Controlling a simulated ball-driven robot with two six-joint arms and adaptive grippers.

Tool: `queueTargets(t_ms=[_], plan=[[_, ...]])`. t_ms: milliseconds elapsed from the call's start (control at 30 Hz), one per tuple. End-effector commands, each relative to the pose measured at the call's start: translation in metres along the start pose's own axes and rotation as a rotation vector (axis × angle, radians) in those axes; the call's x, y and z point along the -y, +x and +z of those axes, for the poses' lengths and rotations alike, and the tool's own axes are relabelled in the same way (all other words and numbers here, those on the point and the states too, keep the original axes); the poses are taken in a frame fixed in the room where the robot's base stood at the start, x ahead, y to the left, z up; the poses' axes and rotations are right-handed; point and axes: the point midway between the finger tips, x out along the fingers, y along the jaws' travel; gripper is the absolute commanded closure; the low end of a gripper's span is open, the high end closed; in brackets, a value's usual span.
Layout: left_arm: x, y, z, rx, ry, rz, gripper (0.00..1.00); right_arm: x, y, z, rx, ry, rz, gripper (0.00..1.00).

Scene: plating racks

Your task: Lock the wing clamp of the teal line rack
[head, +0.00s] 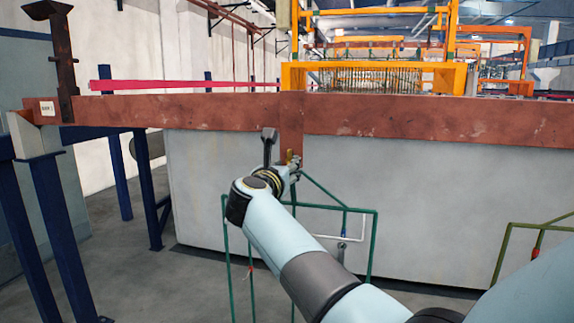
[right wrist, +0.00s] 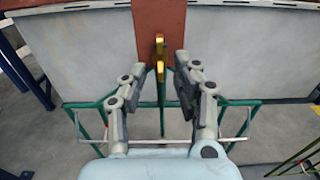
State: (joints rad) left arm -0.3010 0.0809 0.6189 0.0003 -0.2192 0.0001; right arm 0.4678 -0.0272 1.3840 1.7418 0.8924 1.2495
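The teal line rack (head: 373,250) is a thin green frame hanging below the rust-brown bar, in front of a grey tank. Its brass wing clamp (head: 290,156) is at the brown upright piece, partly hidden by my right gripper in the head view. In the right wrist view the clamp (right wrist: 159,47) stands upright against the brown piece. My right gripper (right wrist: 160,66) is open, one finger on each side of the clamp, with gaps visible on both sides. In the head view the right gripper (head: 293,172) is small and its fingers are partly hidden. My left gripper is not in view.
The rust-brown bar (head: 400,120) runs across the tank (head: 240,200). An olive-green rack (head: 505,245) hangs at the right. Blue posts (head: 60,220) and a dark upright bracket (head: 62,60) stand at the left. Floor at lower left is clear.

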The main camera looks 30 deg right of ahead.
Motion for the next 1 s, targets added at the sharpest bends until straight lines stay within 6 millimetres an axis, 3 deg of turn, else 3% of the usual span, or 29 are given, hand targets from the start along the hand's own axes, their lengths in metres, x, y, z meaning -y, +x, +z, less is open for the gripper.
queueTargets(t_ms=[100, 300, 867, 1000], plan=[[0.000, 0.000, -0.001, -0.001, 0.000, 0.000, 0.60, 0.000, -0.024, -0.001, -0.002, 0.002, 0.002, 0.70], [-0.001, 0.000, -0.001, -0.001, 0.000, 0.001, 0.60, -0.001, -0.048, 0.000, 0.000, 0.000, 0.001, 0.70], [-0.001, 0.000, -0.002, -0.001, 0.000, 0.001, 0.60, 0.000, -0.052, 0.000, 0.001, -0.002, 0.000, 0.70], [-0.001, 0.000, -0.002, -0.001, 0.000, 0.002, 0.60, 0.009, -0.057, -0.022, -0.020, -0.033, -0.001, 0.70]])
